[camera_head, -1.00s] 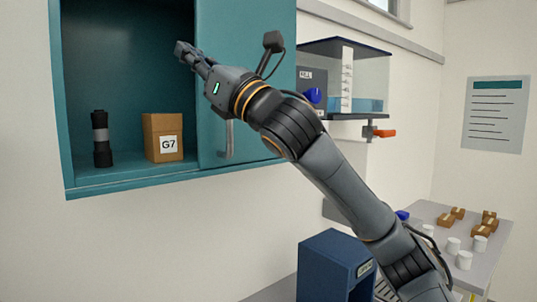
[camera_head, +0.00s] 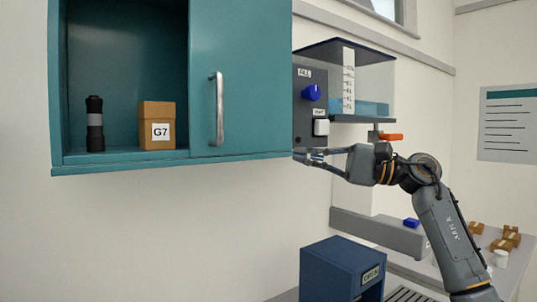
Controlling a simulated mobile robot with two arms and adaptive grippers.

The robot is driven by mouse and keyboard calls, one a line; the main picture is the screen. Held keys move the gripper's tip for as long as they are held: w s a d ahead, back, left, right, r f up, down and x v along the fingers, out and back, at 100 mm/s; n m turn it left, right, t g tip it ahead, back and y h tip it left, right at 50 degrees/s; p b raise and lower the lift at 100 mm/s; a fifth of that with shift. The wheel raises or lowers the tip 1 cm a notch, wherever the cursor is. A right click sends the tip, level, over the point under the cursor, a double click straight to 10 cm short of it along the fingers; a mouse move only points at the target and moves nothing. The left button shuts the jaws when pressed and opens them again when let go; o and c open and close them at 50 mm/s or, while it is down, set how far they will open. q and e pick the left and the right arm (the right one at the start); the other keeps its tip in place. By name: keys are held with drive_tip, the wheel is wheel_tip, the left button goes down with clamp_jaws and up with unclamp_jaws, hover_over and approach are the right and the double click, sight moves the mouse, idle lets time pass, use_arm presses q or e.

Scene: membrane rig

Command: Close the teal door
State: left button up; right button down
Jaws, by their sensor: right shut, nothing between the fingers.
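The teal door (camera_head: 249,80) covers the right part of a teal wall cabinet (camera_head: 120,165). Its upright metal handle (camera_head: 216,108) is near the door's left edge. The left part of the cabinet stands open, showing a box marked G7 (camera_head: 157,126) and a black cylinder with a grey band (camera_head: 95,124). My right gripper (camera_head: 301,157) is shut and empty, pointing left near the cabinet's lower right corner, right of and below the handle. I cannot tell whether its tips touch anything. My left gripper is not in view.
A control panel with a blue knob (camera_head: 311,92) and a clear tank (camera_head: 365,80) are right of the cabinet, above my right arm. An orange lever (camera_head: 390,137) is close to the arm. A blue box (camera_head: 335,267) stands below. The wall under the cabinet is clear.

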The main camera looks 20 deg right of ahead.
sight(239, 147)
drive_tip(key=p+x, duration=0.5)
drive_tip(key=x, duration=0.5)
drive_tip(key=shift+a+r+p, duration=0.15)
drive_tip(key=shift+a+p, duration=0.15)
drive_tip(key=shift+s+a+r+p, duration=0.15)
drive_tip(key=shift+a+p, duration=0.2)
drive_tip(key=shift+a, duration=0.25)
drive_tip(key=shift+s+a+f+p, duration=0.15)
drive_tip(key=shift+a+p, duration=0.2)
drive_tip(key=shift+a, duration=0.2)
drive_tip(key=shift+s+a+r, duration=0.15)
drive_tip(key=shift+s+a, duration=0.2)
drive_tip(key=shift+a, duration=0.2)
